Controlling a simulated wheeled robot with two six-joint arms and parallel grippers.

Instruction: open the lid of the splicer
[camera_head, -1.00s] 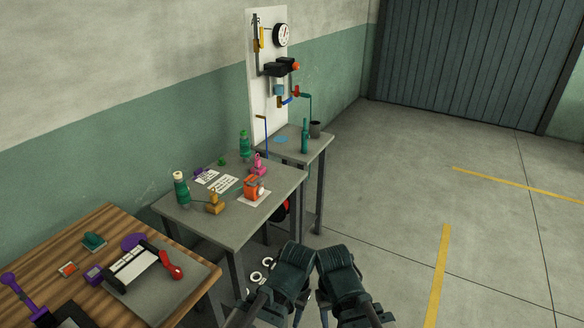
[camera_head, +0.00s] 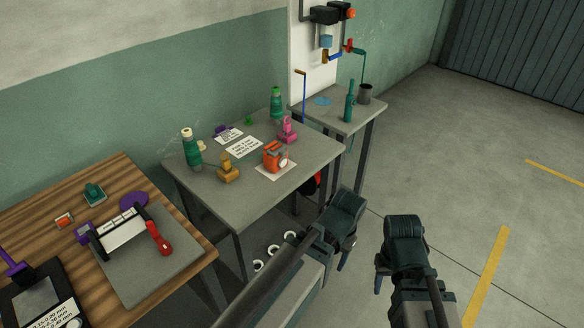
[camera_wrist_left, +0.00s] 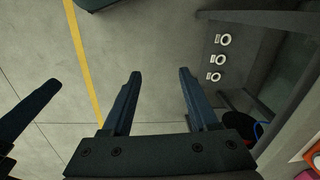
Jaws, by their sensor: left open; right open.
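I cannot tell for certain which device is the splicer. A board device with white strips (camera_head: 122,228) and a red handle (camera_head: 158,238) lies on the wooden table. A small orange device (camera_head: 276,156) with a pale round face stands on a white sheet on the grey table. My left gripper (camera_head: 335,247) is in front of the grey table, below its top and apart from both devices. Its two fingers are spread and empty in the left wrist view (camera_wrist_left: 157,80). My right gripper (camera_head: 405,276) is open and empty, further right over the floor.
The grey table (camera_head: 240,205) also bears bottles, a yellow figure (camera_head: 228,170), a pink figure (camera_head: 288,130) and paper cards. The wooden table (camera_head: 180,292) is at left. White rings (camera_head: 273,250) lie low beneath the grey table. The floor at right is clear.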

